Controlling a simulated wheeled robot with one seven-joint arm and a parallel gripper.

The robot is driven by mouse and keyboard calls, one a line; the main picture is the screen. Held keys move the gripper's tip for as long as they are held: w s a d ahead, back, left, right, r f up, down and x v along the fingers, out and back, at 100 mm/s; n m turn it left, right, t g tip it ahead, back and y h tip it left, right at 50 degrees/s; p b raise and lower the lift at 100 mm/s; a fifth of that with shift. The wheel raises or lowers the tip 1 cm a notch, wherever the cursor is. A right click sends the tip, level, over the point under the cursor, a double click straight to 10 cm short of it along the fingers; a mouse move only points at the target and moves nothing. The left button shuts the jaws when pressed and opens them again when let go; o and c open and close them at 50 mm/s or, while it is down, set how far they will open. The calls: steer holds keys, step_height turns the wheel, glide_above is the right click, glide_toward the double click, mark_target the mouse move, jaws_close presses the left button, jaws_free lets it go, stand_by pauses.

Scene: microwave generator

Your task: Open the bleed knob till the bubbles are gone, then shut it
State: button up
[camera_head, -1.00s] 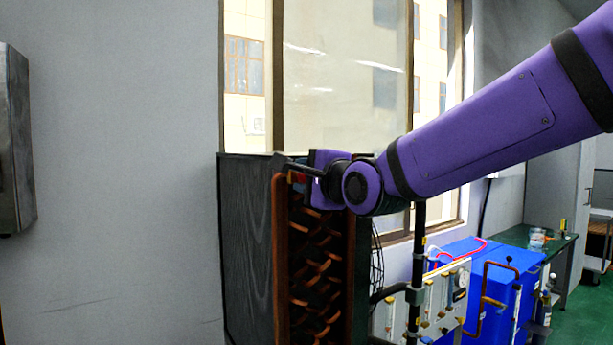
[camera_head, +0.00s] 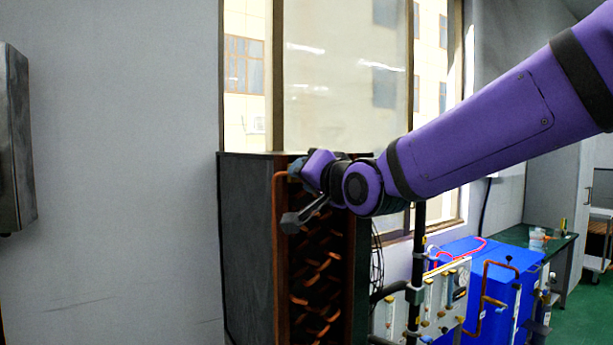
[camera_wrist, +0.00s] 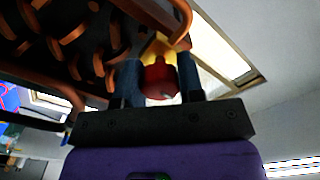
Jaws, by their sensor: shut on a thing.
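The bleed knob (camera_wrist: 158,78) is red and sits between my two fingers in the wrist view, below a yellow brass-coloured fitting (camera_wrist: 156,47) on a copper pipe. My gripper (camera_wrist: 160,88) is shut on the knob. In the head view my gripper (camera_head: 297,168) is at the top of the copper pipe on the dark coil cabinet (camera_head: 250,240); the knob is hidden there. No bubbles can be made out in either view.
Copper coil bends (camera_head: 318,268) fill the cabinet's open side, below my wrist. A black upright pipe (camera_head: 419,250), a gauge panel (camera_head: 448,300) and a blue tank (camera_head: 500,275) stand to the right. A grey wall box (camera_head: 14,140) hangs at far left.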

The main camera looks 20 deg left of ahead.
steer(key=n, duration=0.7)
steer(key=shift+f, duration=0.2)
stand_by(0.4)
steer(key=o, duration=0.9)
steer(key=shift+o, duration=0.2)
steer(key=shift+r, duration=0.1)
steer(key=v, duration=1.1)
